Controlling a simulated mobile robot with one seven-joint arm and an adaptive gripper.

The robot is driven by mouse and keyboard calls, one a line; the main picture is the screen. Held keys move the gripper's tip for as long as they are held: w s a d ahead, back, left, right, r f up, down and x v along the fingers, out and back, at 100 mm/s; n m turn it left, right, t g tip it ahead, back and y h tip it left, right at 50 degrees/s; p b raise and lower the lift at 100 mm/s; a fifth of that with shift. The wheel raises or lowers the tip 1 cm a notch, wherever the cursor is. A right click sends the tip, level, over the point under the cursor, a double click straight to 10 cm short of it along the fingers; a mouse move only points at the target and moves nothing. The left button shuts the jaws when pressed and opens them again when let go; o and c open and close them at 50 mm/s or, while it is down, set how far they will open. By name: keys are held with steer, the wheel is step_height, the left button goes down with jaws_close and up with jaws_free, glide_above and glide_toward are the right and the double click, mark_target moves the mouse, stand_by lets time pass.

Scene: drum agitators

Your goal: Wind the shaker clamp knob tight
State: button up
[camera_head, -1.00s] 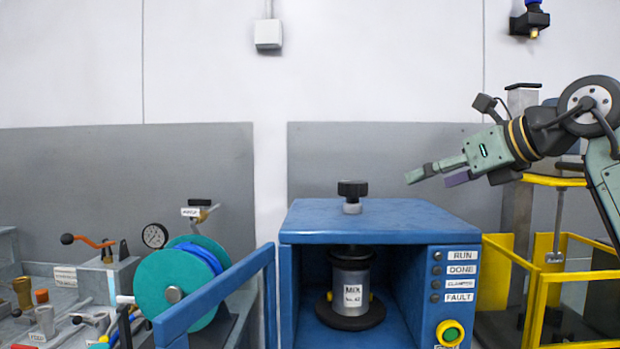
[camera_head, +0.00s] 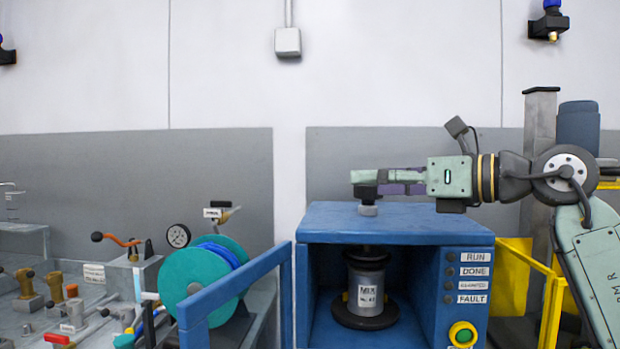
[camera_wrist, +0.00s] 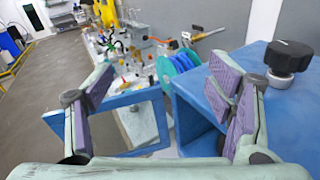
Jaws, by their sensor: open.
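The clamp knob (camera_head: 368,193) is black on a light grey collar and stands on top of the blue shaker cabinet (camera_head: 420,222). In the head view my gripper (camera_head: 375,182) is level and overlaps the knob, hiding much of its black top. In the wrist view the knob (camera_wrist: 290,58) is whole, to the right of the right finger and outside the jaws. My gripper (camera_wrist: 165,85) is open, with purple pads and nothing between them.
The cabinet front has dark round indicators beside RUN, DONE and FAULT labels, and a green button (camera_head: 463,334) in a yellow ring. A blue rail (camera_head: 235,288), a teal reel (camera_head: 200,284) and a cluttered bench lie left. A yellow frame (camera_head: 530,285) stands right.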

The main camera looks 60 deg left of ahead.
steer(key=s+d+r+n+g+h, duration=0.1)
steer(key=s+n+g, duration=0.2)
steer(key=s+g, duration=0.8)
steer(key=shift+s+d+r+n+b, duration=0.25)
steer(key=shift+s+n+b, duration=0.15)
steer(key=shift+s, duration=1.05)
steer(key=shift+s+f, duration=0.1)
